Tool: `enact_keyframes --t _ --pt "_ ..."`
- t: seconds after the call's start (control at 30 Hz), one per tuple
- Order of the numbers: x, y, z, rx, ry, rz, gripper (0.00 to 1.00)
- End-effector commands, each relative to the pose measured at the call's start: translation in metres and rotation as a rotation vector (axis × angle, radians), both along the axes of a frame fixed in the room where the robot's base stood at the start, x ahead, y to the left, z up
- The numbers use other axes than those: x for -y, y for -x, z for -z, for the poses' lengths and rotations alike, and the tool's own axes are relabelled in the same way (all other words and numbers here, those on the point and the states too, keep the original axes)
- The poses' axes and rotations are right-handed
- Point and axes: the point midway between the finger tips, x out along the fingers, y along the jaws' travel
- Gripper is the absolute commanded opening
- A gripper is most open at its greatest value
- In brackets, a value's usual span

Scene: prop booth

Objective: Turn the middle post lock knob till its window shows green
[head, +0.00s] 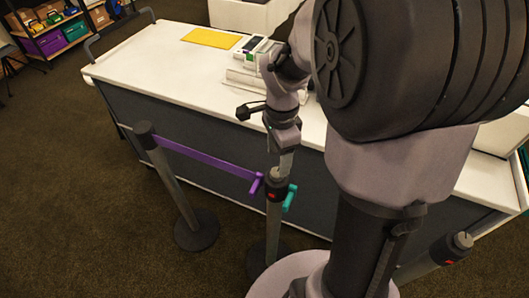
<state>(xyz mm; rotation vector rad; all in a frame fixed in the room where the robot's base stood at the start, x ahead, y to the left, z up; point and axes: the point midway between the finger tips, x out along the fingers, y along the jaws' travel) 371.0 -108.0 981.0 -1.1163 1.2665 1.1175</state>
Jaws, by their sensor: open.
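The middle post (273,225) stands upright in front of the counter. Its dark head (277,187) has a small window (270,196) that shows red. A purple belt end and a teal belt end meet at this head. My gripper (285,168) points down from above, right over the top of the head. Its pale fingers are open and reach down to the knob area. The knob is mostly hidden by the fingers and the head, and I cannot tell whether they touch it.
A left post (172,180) carries the purple belt (208,165) to the middle post. A right post (450,248) has a grey knob and a red window. The white counter (150,60) holds a yellow sheet (211,38) and a small device (253,46). Carpet is clear at left.

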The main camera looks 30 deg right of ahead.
Motion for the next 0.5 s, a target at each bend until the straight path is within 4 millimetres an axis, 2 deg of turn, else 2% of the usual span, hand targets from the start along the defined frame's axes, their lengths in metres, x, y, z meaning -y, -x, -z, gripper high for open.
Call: enact_keyframes --t 0.03,0.2,0.33,0.5 --pt "0.0 0.001 0.019 -0.003 0.0 0.0 0.58" --pt "0.0 0.0 0.048 -0.002 0.0 -0.001 0.58" --pt "0.0 0.0 0.056 0.0 0.0 -0.001 0.58" --pt "0.0 0.0 0.055 0.001 0.0 -0.001 0.58"
